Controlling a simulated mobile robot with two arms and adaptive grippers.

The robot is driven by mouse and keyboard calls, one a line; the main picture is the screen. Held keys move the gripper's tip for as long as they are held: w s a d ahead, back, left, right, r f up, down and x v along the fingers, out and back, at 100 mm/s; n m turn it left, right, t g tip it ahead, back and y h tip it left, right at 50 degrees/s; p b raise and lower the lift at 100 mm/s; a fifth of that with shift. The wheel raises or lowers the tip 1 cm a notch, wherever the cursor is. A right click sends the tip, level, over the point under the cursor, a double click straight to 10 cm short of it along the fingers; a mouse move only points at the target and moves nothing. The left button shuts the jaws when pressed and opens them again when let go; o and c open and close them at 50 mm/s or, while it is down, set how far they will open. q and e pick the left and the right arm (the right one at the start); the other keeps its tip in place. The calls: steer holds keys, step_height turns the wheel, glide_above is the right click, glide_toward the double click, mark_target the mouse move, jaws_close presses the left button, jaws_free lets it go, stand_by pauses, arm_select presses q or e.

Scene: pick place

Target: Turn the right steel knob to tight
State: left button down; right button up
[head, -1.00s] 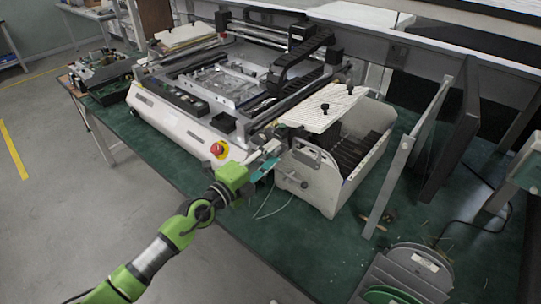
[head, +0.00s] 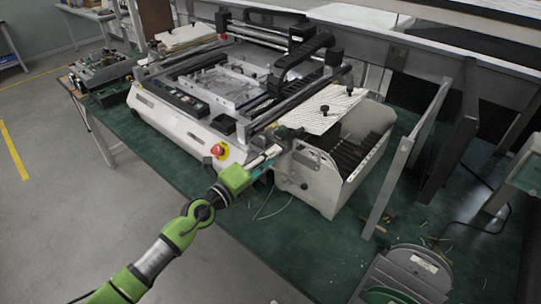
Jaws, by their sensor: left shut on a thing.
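My left gripper (head: 271,155) reaches from the lower left to the front right corner of the white machine (head: 185,128). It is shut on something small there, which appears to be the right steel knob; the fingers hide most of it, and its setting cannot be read. A small dark round part (head: 304,186) shows on the front of the white side unit (head: 325,190), to the right of the gripper and apart from it. My right gripper is not in view.
Grey reels (head: 410,272) and an upright metal frame (head: 402,165) stand to the right.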

arm_select(q)
steer(key=shift+m, duration=0.6)
steer(key=c, duration=1.9)
jaws_free()
steer(key=v, duration=1.2)
